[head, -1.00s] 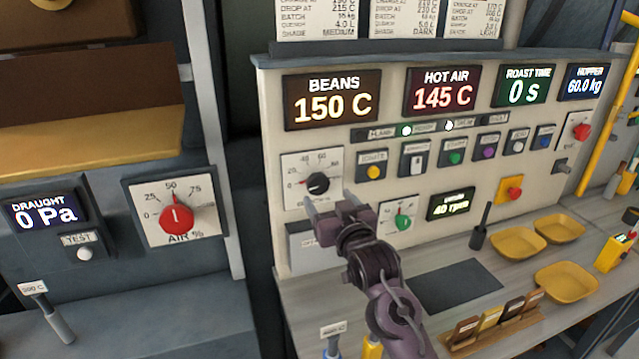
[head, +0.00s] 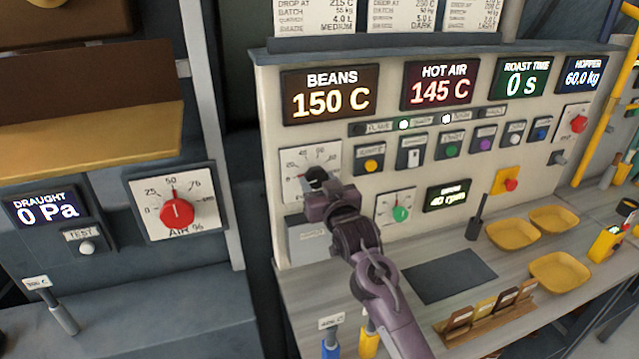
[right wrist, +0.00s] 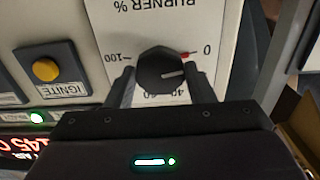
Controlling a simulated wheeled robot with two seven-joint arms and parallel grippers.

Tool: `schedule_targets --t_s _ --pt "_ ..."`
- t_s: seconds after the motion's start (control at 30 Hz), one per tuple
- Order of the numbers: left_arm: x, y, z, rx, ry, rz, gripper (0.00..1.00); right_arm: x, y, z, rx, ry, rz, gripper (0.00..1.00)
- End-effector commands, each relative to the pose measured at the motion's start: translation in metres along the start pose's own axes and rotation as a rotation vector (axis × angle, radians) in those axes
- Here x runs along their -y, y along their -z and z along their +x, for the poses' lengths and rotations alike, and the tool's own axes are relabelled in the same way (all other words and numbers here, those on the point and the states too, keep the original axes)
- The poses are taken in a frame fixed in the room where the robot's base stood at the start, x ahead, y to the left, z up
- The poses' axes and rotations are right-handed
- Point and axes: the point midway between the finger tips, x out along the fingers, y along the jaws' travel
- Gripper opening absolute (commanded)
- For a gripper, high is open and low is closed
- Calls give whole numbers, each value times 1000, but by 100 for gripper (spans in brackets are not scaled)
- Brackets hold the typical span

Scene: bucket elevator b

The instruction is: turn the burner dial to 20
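The burner dial (head: 316,177) is a black round knob on a white scale plate, partly hidden behind my right gripper in the head view. In the right wrist view the dial (right wrist: 160,69) appears upside down under the "BURNER %" label, with 0 at right and 100 at left. A red mark sits beside 0, and a short white line on the knob points roughly right, towards the 0 side. The 20 mark is hidden there. My right gripper (right wrist: 162,82) is open, with one finger on each side of the knob; contact is unclear. My left gripper is out of view.
The yellow ignite button (head: 371,165) is right of the dial. A green-knobbed dial (head: 400,213) lies below right, close to my right arm. A red air dial (head: 177,212) is on the left panel. Yellow trays (head: 513,234) stand on the bench.

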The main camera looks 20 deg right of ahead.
Motion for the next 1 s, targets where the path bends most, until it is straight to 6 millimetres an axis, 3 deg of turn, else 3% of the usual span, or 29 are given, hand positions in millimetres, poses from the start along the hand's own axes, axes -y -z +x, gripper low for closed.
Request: schedule_targets --t_s 0.07,0.47,1.0 --pt "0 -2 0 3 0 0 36 0 0 0 0 0 0 26" --pt "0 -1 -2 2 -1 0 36 0 0 0 0 -1 94 26" --pt "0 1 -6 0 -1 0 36 0 1 0 -1 0 502 26"
